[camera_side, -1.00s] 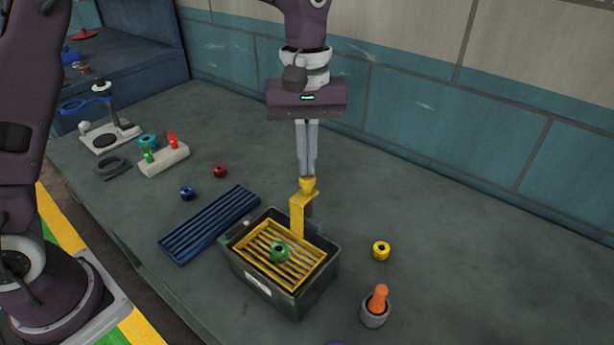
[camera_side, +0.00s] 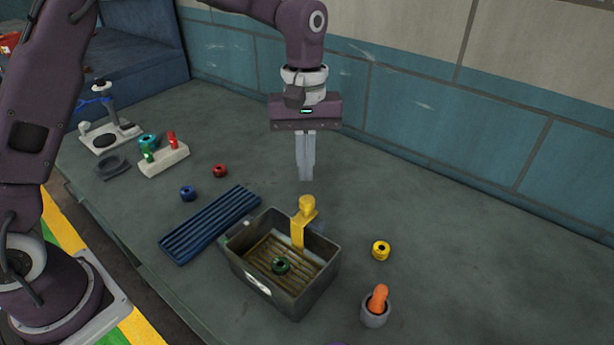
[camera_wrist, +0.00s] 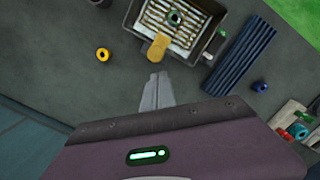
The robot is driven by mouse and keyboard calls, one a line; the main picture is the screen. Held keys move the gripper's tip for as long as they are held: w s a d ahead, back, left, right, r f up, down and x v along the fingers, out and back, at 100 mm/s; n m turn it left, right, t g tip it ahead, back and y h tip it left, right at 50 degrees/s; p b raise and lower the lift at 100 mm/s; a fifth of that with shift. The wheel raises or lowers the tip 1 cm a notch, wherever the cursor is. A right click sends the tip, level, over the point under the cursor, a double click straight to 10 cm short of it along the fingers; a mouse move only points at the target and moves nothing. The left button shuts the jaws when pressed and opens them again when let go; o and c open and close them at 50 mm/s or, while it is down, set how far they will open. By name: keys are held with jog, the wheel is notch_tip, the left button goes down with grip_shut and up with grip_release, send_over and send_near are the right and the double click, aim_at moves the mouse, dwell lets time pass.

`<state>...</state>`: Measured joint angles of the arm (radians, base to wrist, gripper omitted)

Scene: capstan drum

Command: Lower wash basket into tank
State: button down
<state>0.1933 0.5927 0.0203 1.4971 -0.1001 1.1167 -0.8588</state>
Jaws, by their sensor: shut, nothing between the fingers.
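The yellow wash basket (camera_side: 262,258) sits low inside the dark grey tank (camera_side: 318,281), its slatted floor below the rim. A green ring-shaped part (camera_side: 281,265) lies on the basket floor. The basket's yellow handle (camera_side: 302,222) stands up above the tank's back wall with a round knob on top. My gripper (camera_side: 306,178) is shut and empty, a little above the knob and apart from it. In the wrist view the handle top (camera_wrist: 158,47) lies just beyond my closed fingertips (camera_wrist: 160,76), and the green part (camera_wrist: 174,18) shows in the basket.
A blue ribbed rack (camera_side: 210,223) lies left of the tank. A yellow ring (camera_side: 381,250) and a grey cup with an orange-handled tool (camera_side: 376,305) stand to its right. Blue (camera_side: 187,193) and red (camera_side: 220,170) rings lie behind the rack. The bench toward the back wall is clear.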

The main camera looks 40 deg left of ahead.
jog(key=shift+r, duration=0.15)
notch_tip(320, 180, up, 7)
jog(key=shift+w+a, duration=0.25)
jog(key=shift+w, duration=0.05)
jog(key=s+a+r+m+t, duration=0.1)
jog(key=s+a+r+m, duration=0.1)
jog(key=s+r, duration=0.25)
jog(key=s+a+r+m+t, duration=0.1)
jog(key=s+a+r+t, duration=0.15)
jog(key=s, duration=0.35)
jog(key=s+a+f+m+t, duration=0.1)
jog(key=s+a+f+m, duration=0.1)
jog(key=s, duration=0.6)
jog(key=s+a+f+m+t, duration=0.2)
jog(key=s+m, duration=0.1)
jog(key=s, duration=0.4)
jog(key=shift+s+a+y, duration=0.2)
jog(key=shift+s+y, duration=0.2)
